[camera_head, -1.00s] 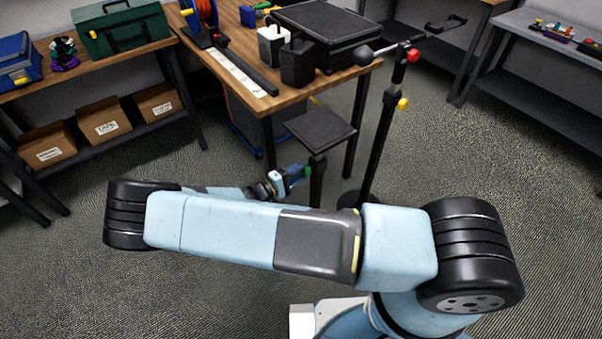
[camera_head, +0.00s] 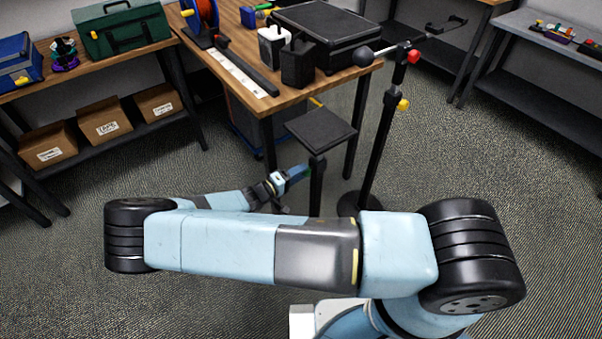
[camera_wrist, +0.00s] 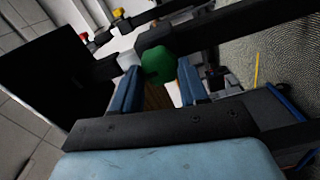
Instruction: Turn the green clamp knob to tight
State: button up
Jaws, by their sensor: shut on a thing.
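The green clamp knob (camera_wrist: 158,64) is between the two blue fingers of my gripper (camera_wrist: 158,72) in the wrist view. The fingers are shut on its sides, and its face is plain green. I cannot read a mark of how tight it is. In the head view my gripper (camera_head: 298,174) is low beside the black post (camera_head: 317,185) of a small stand with a square black top (camera_head: 320,130).
A wooden table (camera_head: 230,75) holding several items stands behind the stand. A thin black pole with red and yellow knobs (camera_head: 403,104) stands close on the right. Shelves with boxes (camera_head: 105,123) are at the left. Carpet (camera_head: 490,160) is clear at the right.

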jog(key=shift+s+f, duration=0.15)
jog(key=shift+f, duration=0.1)
jog(key=o, duration=0.8)
jog(key=shift+c, duration=0.2)
jog(key=o, duration=0.3)
jog(key=shift+r, duration=0.1)
jog(key=v, duration=1.3)
jog(key=shift+s+a, duration=0.2)
jog(key=shift+a, duration=0.15)
